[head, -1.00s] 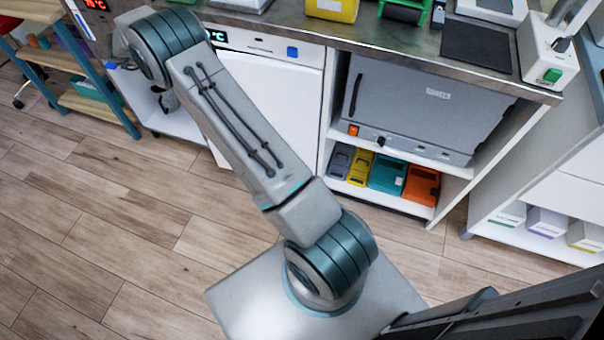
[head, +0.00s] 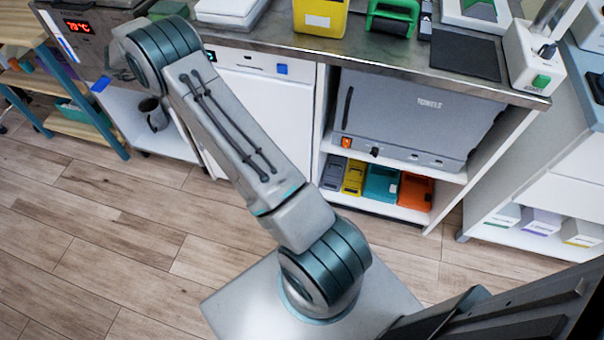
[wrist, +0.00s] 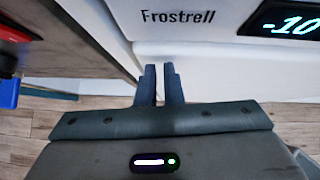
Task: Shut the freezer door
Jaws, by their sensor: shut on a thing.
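The freezer is a white cabinet under the counter. The head view hides the gripper.
An appliance with a red display (head: 80,27) is at the left, above a shelf with a dark mug (head: 153,113). The wooden floor (head: 120,220) in front is clear.

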